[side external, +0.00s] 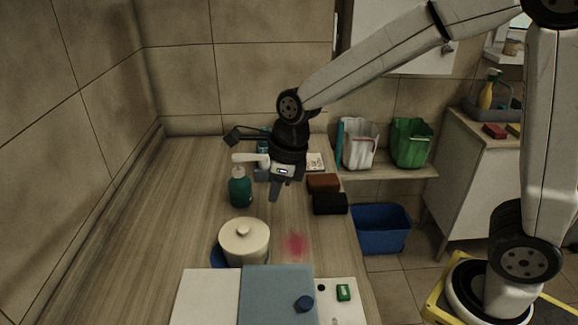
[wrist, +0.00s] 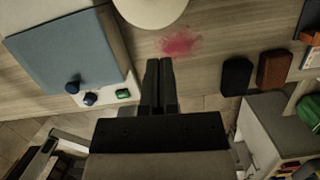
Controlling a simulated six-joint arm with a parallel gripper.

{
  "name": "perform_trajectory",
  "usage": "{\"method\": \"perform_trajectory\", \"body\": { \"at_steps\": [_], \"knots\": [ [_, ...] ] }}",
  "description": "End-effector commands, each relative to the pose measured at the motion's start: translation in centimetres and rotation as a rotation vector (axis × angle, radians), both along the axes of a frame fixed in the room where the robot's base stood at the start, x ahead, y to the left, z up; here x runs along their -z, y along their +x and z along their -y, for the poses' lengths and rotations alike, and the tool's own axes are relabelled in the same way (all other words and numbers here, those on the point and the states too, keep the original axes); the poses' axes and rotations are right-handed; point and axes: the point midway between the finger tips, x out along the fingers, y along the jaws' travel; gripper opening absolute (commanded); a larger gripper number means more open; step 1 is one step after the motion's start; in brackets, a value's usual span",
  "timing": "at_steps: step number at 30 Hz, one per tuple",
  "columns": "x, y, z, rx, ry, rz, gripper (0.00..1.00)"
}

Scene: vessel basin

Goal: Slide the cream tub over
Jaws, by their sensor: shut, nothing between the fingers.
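The cream tub (side external: 244,243) is a round lidded pot with a knob on top. It stands on the wooden counter, left of a pink-red stain (side external: 295,244). Part of the tub (wrist: 150,8) shows at the top edge of the wrist view, with the stain (wrist: 181,44) to its lower right. My gripper (side external: 274,198) points down above the counter, behind the tub in the side view and apart from it. In the wrist view my gripper's fingers (wrist: 158,62) are together with nothing between them.
A teal pump bottle (side external: 240,188) stands left of my gripper. A brown block (side external: 323,182) and a black block (side external: 330,203) lie at the right edge. A blue-grey board (side external: 278,290) lies in front of the tub, with a green item (side external: 343,292) beside it. Bare counter lies left.

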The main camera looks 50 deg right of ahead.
Motion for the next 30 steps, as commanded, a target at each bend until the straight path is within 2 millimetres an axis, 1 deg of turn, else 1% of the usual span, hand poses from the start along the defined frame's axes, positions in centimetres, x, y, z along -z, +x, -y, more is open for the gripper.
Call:
{"method": "perform_trajectory", "body": {
  "at_steps": [1, 6, 11, 18, 19, 20, 21, 23, 24, 26, 27, 30],
  "knots": [
    [-0.7, -0.1, 0.1, 0.001, 0.001, 0.004, 0.00],
    [-2.0, -0.3, 0.3, 0.001, 0.001, 0.002, 0.00],
    [-2.5, -0.4, 0.4, 0.001, 0.001, 0.001, 0.00],
    [-2.5, -0.5, 0.4, 0.001, 0.000, 0.000, 0.00],
    [-2.5, -0.5, 0.4, 0.001, 0.000, 0.000, 0.03],
    [-2.5, -0.5, 0.4, 0.001, 0.000, 0.000, 0.13],
    [-2.5, -0.5, 0.4, 0.000, 0.000, 0.000, 0.25],
    [-2.5, -0.4, 0.4, -0.003, 0.000, 0.000, 0.44],
    [-2.5, -0.4, 0.4, -0.007, 0.001, -0.001, 0.57],
    [-2.4, -0.3, 0.4, -0.017, 0.001, -0.002, 0.76],
    [-2.4, -0.3, 0.4, -0.025, 0.001, -0.003, 0.78],
    [-2.2, -0.1, 0.3, -0.060, 0.003, -0.007, 0.78]
  ]
}}
